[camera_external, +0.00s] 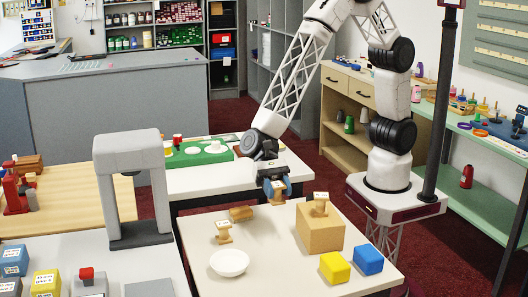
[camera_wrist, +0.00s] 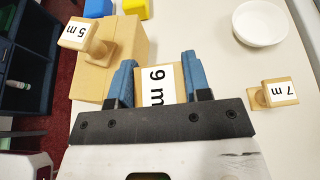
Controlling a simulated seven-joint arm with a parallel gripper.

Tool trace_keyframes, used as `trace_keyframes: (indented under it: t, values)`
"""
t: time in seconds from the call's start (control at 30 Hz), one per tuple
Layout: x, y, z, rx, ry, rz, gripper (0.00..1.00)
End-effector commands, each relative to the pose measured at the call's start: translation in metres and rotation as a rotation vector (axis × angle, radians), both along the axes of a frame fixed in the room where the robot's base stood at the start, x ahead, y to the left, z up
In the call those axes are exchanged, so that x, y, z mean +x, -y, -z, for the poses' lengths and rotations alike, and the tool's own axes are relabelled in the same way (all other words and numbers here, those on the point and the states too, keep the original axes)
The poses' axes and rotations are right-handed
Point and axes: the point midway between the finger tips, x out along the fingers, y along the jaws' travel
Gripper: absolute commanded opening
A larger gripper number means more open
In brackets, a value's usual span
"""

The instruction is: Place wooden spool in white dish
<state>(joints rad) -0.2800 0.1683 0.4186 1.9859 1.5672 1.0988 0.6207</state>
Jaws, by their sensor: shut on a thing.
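My gripper (camera_external: 273,184) is shut on a wooden spool (camera_external: 277,196) and holds it above the white table. In the wrist view, this spool (camera_wrist: 157,86) sits between the blue fingers (camera_wrist: 156,72) and has a white label that seems to read 9 m. The white dish (camera_external: 229,263) looks empty and stands at the table's front left; it also shows in the wrist view (camera_wrist: 260,23). A second spool (camera_external: 223,232), labelled 7 m, stands behind the dish. A third spool (camera_external: 320,204), labelled 5 m, stands on a wooden block (camera_external: 320,232).
A wooden piece (camera_external: 241,213) lies near the table's left back. A yellow block (camera_external: 334,267) and a blue block (camera_external: 368,260) sit at the front right. A grey arch-shaped stand (camera_external: 130,185) rises left of the table. The table between dish and wooden block is clear.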

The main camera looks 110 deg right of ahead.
Motion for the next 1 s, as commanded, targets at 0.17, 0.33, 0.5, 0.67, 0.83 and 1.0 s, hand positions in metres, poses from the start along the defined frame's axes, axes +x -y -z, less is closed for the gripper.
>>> trace_keyframes:
  t: [0.17,0.33,0.5,0.67,0.83,1.0]
  values:
    - [0.009,-0.025,0.001,0.002,-0.001,0.010,0.21]
    - [0.012,-0.034,0.001,0.002,-0.002,0.016,0.21]
    - [0.013,-0.034,0.001,0.002,-0.002,0.017,0.21]
    - [0.013,-0.034,0.001,0.002,-0.002,0.016,0.21]
    - [0.018,-0.037,0.002,0.002,-0.002,0.016,0.21]
    - [0.033,-0.045,0.004,0.002,-0.003,0.016,0.21]
